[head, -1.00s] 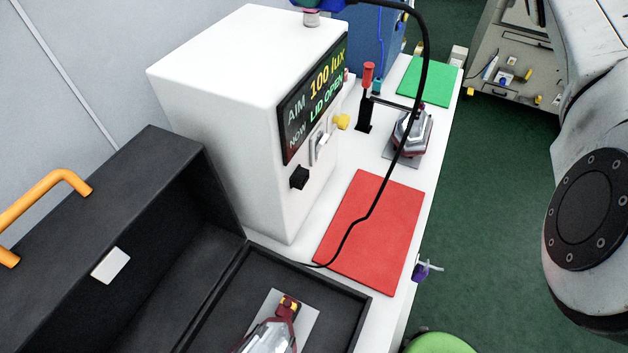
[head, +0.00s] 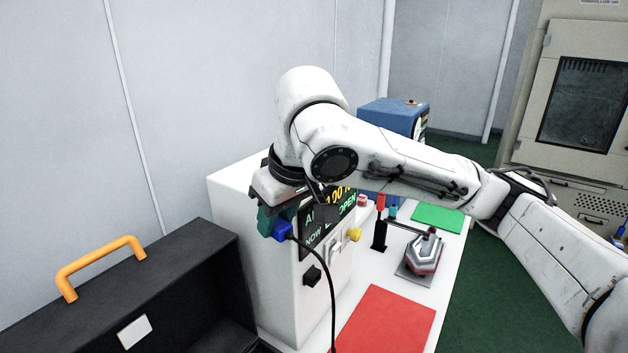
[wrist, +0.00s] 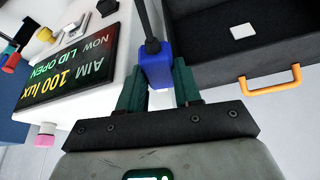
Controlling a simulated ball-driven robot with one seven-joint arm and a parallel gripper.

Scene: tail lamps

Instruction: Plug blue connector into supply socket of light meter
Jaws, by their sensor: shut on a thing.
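The blue connector (head: 282,231) is held by my gripper (head: 268,218) beside the upper part of the white meter housing (head: 270,270). In the wrist view the connector (wrist: 156,66) sits between the two green fingers of my gripper (wrist: 158,84), which is shut on it. A black cable (head: 331,300) runs from the connector down past the housing. The display (head: 313,240) reads AIM 100 lux, NOW LID OPEN, and my arm partly covers it. A black square socket-like block (head: 312,275) is on the front face below the display, below and right of the connector, apart from it.
An open black box (head: 190,270) with an orange handle (head: 100,262) stands at left. A red mat (head: 388,322), a lamp (head: 424,255), a black stand (head: 379,236) and a green mat (head: 438,217) lie along the white bench. A yellow knob (head: 353,234) juts from the housing.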

